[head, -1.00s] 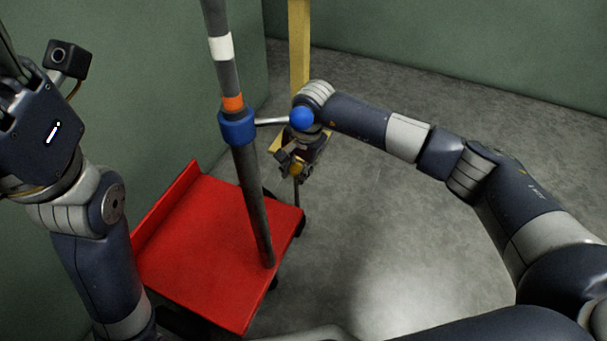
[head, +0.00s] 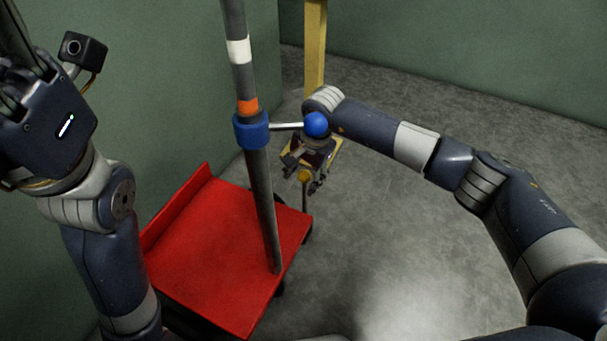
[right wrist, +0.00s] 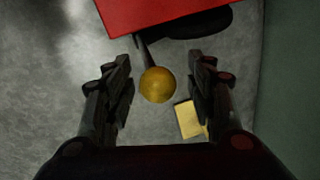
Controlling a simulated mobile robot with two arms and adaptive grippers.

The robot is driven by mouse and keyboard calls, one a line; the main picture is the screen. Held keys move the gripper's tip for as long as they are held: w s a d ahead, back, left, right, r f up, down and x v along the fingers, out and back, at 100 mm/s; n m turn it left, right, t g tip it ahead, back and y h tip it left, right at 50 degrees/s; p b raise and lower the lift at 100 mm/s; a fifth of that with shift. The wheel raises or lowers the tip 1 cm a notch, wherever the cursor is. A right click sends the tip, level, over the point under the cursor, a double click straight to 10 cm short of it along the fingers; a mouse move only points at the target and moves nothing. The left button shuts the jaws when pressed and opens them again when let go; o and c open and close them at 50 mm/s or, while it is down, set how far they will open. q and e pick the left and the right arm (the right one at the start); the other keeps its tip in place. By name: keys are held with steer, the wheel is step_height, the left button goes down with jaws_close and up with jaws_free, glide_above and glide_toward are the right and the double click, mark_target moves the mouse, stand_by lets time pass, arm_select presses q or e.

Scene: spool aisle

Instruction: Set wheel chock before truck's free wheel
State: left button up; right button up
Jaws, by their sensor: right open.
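The truck is a red flat cart (head: 215,245) on dark wheels; its edge (right wrist: 170,14) and a dark wheel (right wrist: 205,24) top the right wrist view. A yellow round knob (head: 304,175) on a thin rod stands by its far right corner. I cannot tell if it belongs to the chock. My right gripper (head: 302,170) is open above it; in the right wrist view the knob (right wrist: 158,85) lies between the spread fingers, apart from both. A yellow block (right wrist: 189,118) lies lower right there, partly hidden by a finger. My left gripper (head: 15,110) is raised at left, its fingers unclear.
A grey pole (head: 263,200) with a blue collar (head: 251,130) rises from the cart. A bar with a blue ball (head: 316,124) reaches from the collar in front of my right wrist. A yellow post (head: 315,45) stands behind. Green walls close the back and left; floor is clear at right.

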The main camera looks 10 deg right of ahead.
step_height(320, 180, up, 12)
steer(key=s+d, duration=0.1)
steer(key=shift+s+d, duration=0.3)
steer(key=shift+d, duration=0.05)
steer(key=shift+f, duration=0.1)
steer(key=shift+c, duration=0.2)
stand_by(0.3)
